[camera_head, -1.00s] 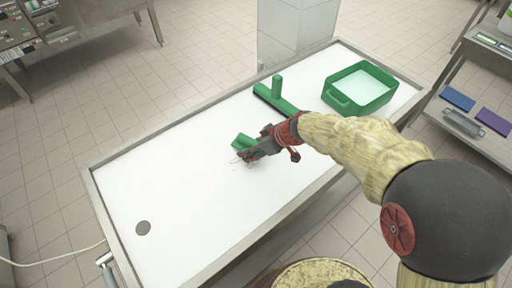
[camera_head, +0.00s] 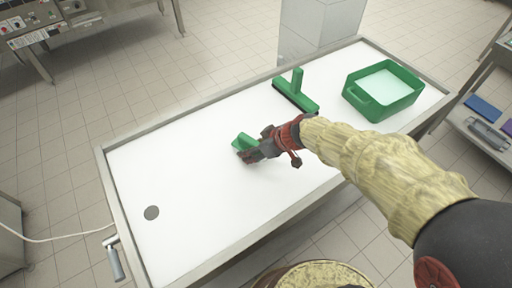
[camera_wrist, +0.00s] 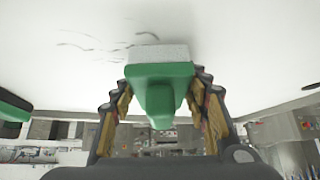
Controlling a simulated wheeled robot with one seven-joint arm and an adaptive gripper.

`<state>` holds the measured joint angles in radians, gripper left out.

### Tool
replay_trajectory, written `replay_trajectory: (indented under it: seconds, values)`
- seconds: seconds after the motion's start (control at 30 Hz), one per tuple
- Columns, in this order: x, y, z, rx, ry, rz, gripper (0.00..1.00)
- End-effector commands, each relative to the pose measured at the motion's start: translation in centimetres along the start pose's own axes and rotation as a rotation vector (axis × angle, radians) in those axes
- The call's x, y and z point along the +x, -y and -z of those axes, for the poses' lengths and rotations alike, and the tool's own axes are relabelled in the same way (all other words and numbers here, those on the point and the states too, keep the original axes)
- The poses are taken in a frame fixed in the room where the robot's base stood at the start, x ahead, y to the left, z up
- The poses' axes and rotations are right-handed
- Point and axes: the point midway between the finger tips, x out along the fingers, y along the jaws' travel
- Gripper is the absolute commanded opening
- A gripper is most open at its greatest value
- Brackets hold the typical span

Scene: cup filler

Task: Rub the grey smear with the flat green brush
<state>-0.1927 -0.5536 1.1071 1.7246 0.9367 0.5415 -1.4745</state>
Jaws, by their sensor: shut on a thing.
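The flat green brush (camera_head: 245,141) is in my gripper (camera_head: 251,153), low over the middle of the white table. In the wrist view my gripper (camera_wrist: 160,98) is shut on the brush's green body (camera_wrist: 158,76), with a finger on each side. Its pale bristle pad (camera_wrist: 159,54) faces the white surface; I cannot tell whether it touches. The grey smear (camera_wrist: 95,46) shows as thin broken curved lines beside the pad, mostly to its left, and part may be hidden under it. I cannot make out the smear in the head view now.
A green squeegee (camera_head: 297,92) lies behind my gripper. A green tub (camera_head: 383,90) with pale contents stands at the right end. The table's left half is clear.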

Motion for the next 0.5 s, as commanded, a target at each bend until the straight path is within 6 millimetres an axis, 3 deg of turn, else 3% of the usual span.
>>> replay_trajectory:
  seconds: [0.23, 0.5]
  values:
    - [0.5, 2.0, 0.5, -0.003, 0.001, 0.002, 0.05]
    - [0.4, 2.7, 0.8, -0.001, -0.002, -0.001, 0.05]
